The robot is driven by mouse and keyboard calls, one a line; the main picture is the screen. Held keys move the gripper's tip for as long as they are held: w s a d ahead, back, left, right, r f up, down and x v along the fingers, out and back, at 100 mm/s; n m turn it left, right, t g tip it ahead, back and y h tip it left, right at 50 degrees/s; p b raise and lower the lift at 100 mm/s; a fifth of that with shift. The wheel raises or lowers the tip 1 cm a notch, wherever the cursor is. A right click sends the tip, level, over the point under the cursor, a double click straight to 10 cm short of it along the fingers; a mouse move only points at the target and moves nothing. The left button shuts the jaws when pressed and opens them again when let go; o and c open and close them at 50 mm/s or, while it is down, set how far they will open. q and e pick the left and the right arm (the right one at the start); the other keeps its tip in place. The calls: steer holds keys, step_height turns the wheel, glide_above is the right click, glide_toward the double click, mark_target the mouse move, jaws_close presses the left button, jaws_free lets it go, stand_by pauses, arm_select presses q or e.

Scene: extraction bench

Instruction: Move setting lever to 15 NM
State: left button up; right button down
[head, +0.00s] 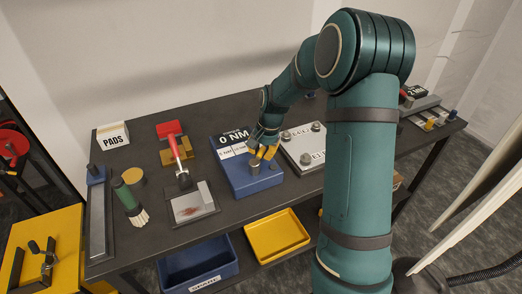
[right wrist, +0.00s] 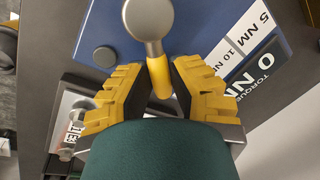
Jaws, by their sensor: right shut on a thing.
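The blue torque box (head: 247,184) sits near the middle of the bench. A large sign (head: 234,139) on its back part reads 0 NM. The setting lever (right wrist: 157,80) has a yellow handle and a round grey metal hub; the hub also shows in the head view (head: 255,168). My right gripper (head: 266,149) is over the box with its yellow fingers on either side of the lever's handle, shut on it. White setting labels (right wrist: 238,45) on the box read 5 NM and 10 NM; no 15 NM label is readable. My left gripper is not in view.
A light plate (head: 303,154) with knobs stands right of the box. A red-handled tool (head: 176,152) and a grey plate (head: 188,212) lie to its left, beside a green-handled brush (head: 127,194). A yellow tray (head: 276,237) and blue bin (head: 199,269) are below the front edge.

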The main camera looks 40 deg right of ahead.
steer(key=shift+s+f, duration=0.15)
steer(key=shift+f, duration=0.05)
steer(key=c, duration=0.8)
jaws_free()
steer(key=shift+c, duration=0.2)
steer(key=shift+r, duration=0.1)
steer(key=shift+r, duration=0.5)
step_height(320, 180, up, 11)
steer(key=s+d, duration=0.1)
steer(key=shift+s, duration=0.4)
steer(key=shift+d+f, duration=0.1)
steer(key=shift+f, duration=0.05)
